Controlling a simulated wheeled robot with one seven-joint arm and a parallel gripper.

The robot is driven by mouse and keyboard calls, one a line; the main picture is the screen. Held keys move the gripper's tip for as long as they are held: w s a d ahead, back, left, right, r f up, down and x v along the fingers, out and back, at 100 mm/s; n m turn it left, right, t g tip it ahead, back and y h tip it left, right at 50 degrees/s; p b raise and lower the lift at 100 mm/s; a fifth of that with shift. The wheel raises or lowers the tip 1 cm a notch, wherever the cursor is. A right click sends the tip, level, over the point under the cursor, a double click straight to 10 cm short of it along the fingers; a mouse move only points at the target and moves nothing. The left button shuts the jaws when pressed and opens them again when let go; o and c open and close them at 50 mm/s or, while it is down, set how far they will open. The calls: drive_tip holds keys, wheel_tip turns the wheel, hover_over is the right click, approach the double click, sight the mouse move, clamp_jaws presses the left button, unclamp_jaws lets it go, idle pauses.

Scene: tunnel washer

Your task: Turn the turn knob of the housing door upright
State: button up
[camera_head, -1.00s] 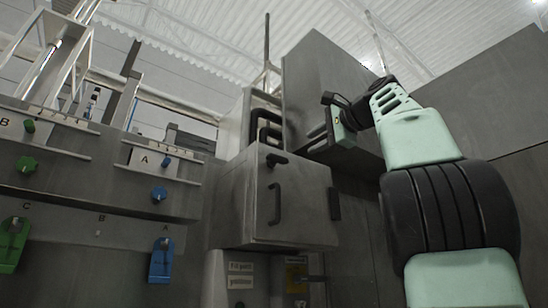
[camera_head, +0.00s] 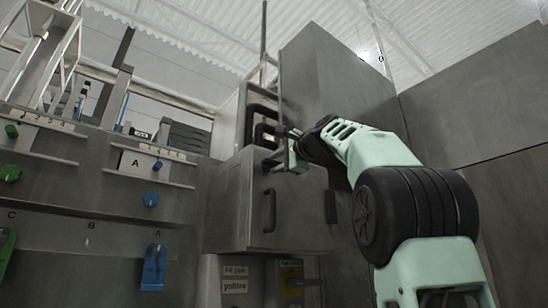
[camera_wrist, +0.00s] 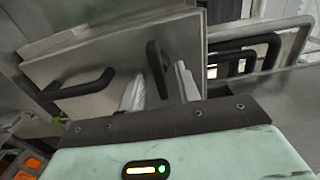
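The housing door (camera_head: 290,205) is the grey front of a box in the middle of the head view, with a black bar handle (camera_head: 270,210). Its black turn knob (camera_head: 269,163) sits near the top left of the door and looks roughly sideways, partly hidden by my gripper (camera_head: 284,155). In the wrist view the knob (camera_wrist: 157,68) shows between the two pale fingers of my gripper (camera_wrist: 160,75). The fingers are apart, with gaps visible on both sides of the knob. The door handle (camera_wrist: 80,88) lies to the left there.
Black bar handles (camera_head: 262,120) stand behind and above the box; they show at right in the wrist view (camera_wrist: 245,50). A tall grey cabinet (camera_head: 335,90) rises behind. A panel with blue and green knobs (camera_head: 120,190) is at left. Signs (camera_head: 235,280) hang below the box.

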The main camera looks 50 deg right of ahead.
drive_tip(key=shift+x, duration=0.95)
clamp_jaws()
drive_tip(key=shift+n, duration=0.4)
drive_tip(key=n+b, duration=0.1)
drive_tip(key=n, duration=0.2)
drive_tip(key=shift+w+f+n, duration=0.1)
drive_tip(key=shift+f+n, duration=0.05)
drive_tip(key=shift+n, duration=0.25)
drive_tip(key=n+b, duration=0.1)
drive_tip(key=n, duration=0.3)
drive_tip(key=shift+n+b, duration=0.3)
drive_tip(key=n, duration=0.4)
drive_tip(key=shift+b, duration=0.3)
drive_tip(key=n, duration=0.4)
drive_tip(key=shift+n, duration=0.6)
